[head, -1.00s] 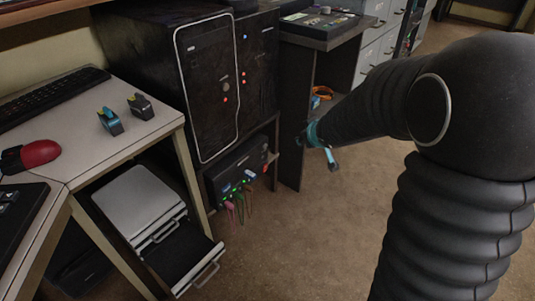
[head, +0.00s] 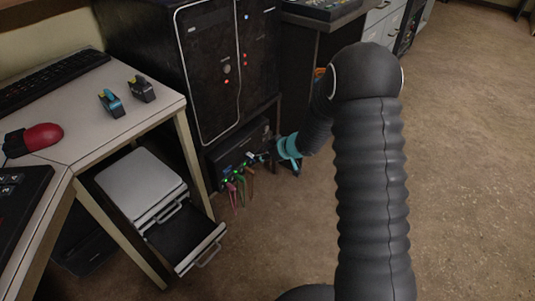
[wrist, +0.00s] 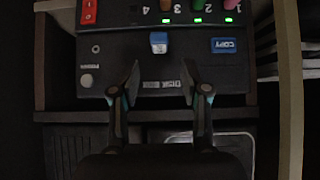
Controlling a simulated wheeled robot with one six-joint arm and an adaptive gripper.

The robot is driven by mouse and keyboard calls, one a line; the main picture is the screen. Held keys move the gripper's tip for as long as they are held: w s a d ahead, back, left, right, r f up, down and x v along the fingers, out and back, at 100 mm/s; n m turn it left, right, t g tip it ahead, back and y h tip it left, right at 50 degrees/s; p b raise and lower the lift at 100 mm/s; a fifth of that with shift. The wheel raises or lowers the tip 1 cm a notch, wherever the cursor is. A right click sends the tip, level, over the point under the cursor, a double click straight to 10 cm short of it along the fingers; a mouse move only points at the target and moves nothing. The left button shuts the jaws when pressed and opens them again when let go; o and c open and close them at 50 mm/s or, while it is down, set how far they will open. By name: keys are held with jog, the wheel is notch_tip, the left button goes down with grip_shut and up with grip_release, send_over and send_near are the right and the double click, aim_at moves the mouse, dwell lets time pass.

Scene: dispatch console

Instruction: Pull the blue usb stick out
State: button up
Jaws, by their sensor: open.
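The blue usb stick (wrist: 158,42) sticks out of the front of the black duplicator box (wrist: 140,62), which appears upside down in the wrist view. In the head view the box (head: 232,160) sits low under the dark cabinet. My gripper (wrist: 160,78) is open and empty. Its two fingertips lie on either side of the stick's line, short of the stick and apart from it. In the head view my gripper (head: 272,156) is close to the box's right part, and its fingertips are hard to make out there.
A blue COPY button (wrist: 223,45) sits beside the stick. Coloured plugs (head: 236,181) with cables and green lights are on the box. A red switch (wrist: 88,12) and a round button (wrist: 86,80) are on the other side. An open drawer (head: 190,245) stands left; the floor at right is clear.

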jog(key=shift+b+x, duration=0.75)
jog(key=shift+x, duration=2.55)
grip_shut()
jog(key=shift+s+d, duration=0.75)
jog(key=shift+d, duration=0.2)
jog(key=shift+s+d, duration=0.65)
jog(key=shift+d, duration=0.2)
jog(key=shift+s+d, duration=0.7)
jog(key=shift+d, duration=0.15)
